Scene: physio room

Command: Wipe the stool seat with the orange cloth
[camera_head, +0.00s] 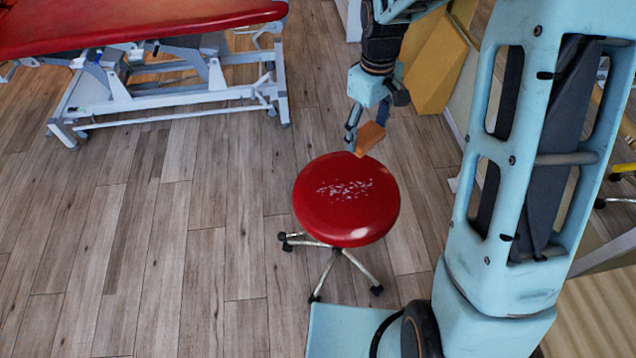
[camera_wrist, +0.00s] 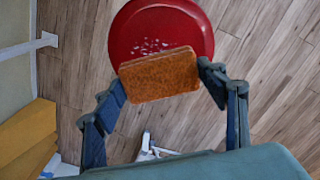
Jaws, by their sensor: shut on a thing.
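The stool has a round red seat (camera_head: 347,215) with a patch of pale specks across its middle; it also shows in the wrist view (camera_wrist: 195,25). The orange cloth (camera_wrist: 158,76) looks like a flat folded block. My gripper (camera_wrist: 162,85) is shut on it, with one finger at each side. In the head view the cloth (camera_head: 369,138) hangs from my gripper (camera_head: 358,138) at the far edge of the seat. It appears above the seat; whether it touches cannot be told. In the wrist view the cloth hides part of the near edge of the seat.
A red treatment table (camera_head: 130,25) on a white frame stands at the upper left. A yellow-orange block (camera_head: 436,68) leans at the upper right, behind my gripper. The stool's wheeled legs (camera_head: 338,262) spread below the seat. Wooden floor (camera_head: 170,240) to its left is clear.

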